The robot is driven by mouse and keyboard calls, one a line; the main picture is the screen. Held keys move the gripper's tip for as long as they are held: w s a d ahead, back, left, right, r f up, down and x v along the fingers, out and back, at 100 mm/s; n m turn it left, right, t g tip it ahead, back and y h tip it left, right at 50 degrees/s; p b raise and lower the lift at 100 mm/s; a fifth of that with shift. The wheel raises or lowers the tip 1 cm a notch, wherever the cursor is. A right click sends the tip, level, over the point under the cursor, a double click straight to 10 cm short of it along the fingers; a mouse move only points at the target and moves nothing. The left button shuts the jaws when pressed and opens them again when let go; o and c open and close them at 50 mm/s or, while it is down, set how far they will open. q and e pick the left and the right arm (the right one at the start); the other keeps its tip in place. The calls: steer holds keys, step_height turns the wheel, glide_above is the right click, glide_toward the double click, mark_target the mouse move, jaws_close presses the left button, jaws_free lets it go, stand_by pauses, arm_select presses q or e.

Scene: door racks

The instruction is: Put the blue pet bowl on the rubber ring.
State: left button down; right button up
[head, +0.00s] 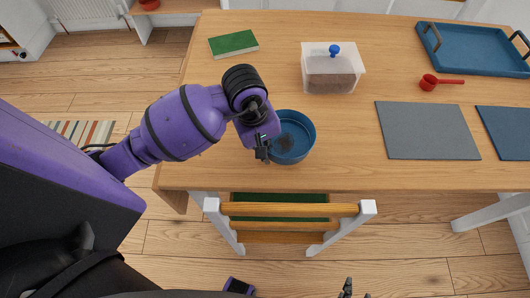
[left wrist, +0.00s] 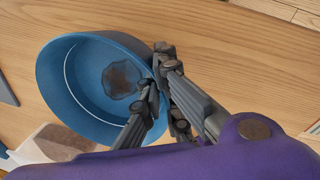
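The blue pet bowl (head: 296,143) is near the front edge of the wooden table, with a dark patch on its inside floor. It also shows in the left wrist view (left wrist: 90,95). My left gripper (head: 263,152) is at the bowl's left side. In the left wrist view its fingers (left wrist: 155,75) straddle the rim, one inside and one outside, and look shut on the wall. I cannot tell whether the bowl touches the table. Dark fingertips at the bottom of the head view look like my right gripper (head: 346,289); their opening is unclear. I see no rubber ring.
A clear container with a blue knob (head: 331,70) stands behind the bowl. A green book-like block (head: 233,43) lies at back left. A grey mat (head: 427,131), red scoop (head: 440,82), blue tray (head: 478,48) and dark blue mat (head: 506,130) are to the right.

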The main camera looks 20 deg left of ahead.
arm_select(q)
steer(key=shift+s+d+f, duration=0.1)
steer(key=shift+d+f, duration=0.1)
steer(key=shift+f, duration=1.8)
steer(key=c, duration=2)
jaws_free()
steer(key=shift+r, duration=0.1)
